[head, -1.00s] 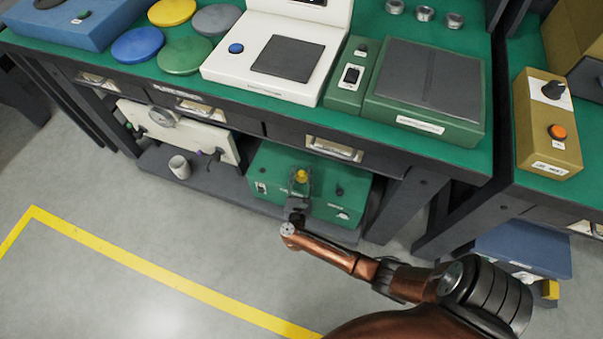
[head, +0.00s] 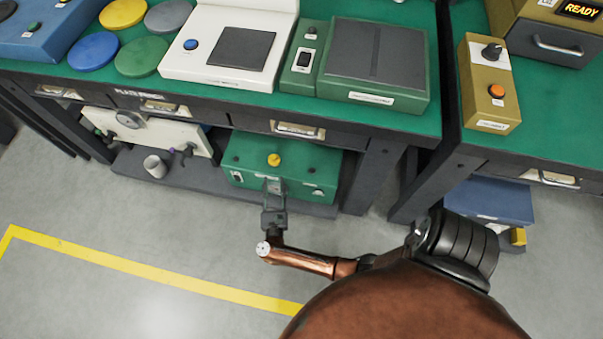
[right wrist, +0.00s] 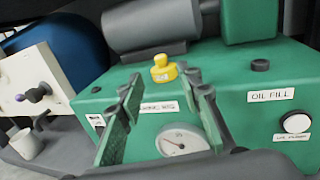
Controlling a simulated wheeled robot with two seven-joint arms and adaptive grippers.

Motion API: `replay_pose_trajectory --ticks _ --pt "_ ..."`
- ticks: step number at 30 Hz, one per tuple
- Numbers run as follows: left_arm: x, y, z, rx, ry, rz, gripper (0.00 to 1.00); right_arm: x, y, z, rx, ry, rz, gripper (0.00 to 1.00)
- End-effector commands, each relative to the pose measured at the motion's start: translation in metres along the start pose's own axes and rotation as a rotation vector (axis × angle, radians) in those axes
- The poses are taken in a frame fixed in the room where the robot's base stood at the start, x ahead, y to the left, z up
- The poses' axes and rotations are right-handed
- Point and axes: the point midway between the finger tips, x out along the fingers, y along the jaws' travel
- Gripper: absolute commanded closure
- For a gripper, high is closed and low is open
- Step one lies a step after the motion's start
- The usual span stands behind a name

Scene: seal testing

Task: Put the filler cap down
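The yellow filler cap (head: 274,159) stands upright on top of the green pump unit (head: 240,150) on the low shelf. My right gripper (head: 273,186) is in front of the unit, apart from the cap. In the right wrist view its two fingers (right wrist: 164,88) are spread with nothing between them. A dark round fitting (right wrist: 260,65) is on the unit's top above the "OIL FILL" label (right wrist: 271,95). My left gripper is not in view.
A pressure gauge (right wrist: 182,141) is on the unit's front, and a grey motor cylinder (right wrist: 150,24) lies behind the cap. A white cup (head: 155,166) and a white panel (head: 145,133) are on the shelf to the left. The bench (head: 300,120) overhangs the shelf. The floor in front is clear.

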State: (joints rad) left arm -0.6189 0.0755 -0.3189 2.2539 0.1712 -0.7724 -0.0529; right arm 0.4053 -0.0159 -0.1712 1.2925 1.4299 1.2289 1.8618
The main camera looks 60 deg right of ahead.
Motion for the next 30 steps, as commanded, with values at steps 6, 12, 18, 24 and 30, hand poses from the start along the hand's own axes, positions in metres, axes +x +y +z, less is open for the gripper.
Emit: replay_pose_trajectory --ticks 6,12,18,24,30 --pt "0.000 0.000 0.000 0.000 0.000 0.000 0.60 0.000 0.000 0.000 -0.010 -0.002 0.008 0.67" --pt "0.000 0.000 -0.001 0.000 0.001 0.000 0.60 -0.016 0.010 0.008 -0.289 -0.074 0.235 0.67" --pt "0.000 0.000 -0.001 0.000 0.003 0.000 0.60 -0.095 0.024 0.016 -0.954 -0.349 0.673 0.67" --pt "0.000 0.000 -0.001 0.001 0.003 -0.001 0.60 -0.206 -0.013 -0.005 -1.666 -0.766 1.070 0.67" --pt "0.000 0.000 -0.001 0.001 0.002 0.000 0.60 -0.292 -0.108 -0.029 -2.234 -1.248 1.434 0.67"
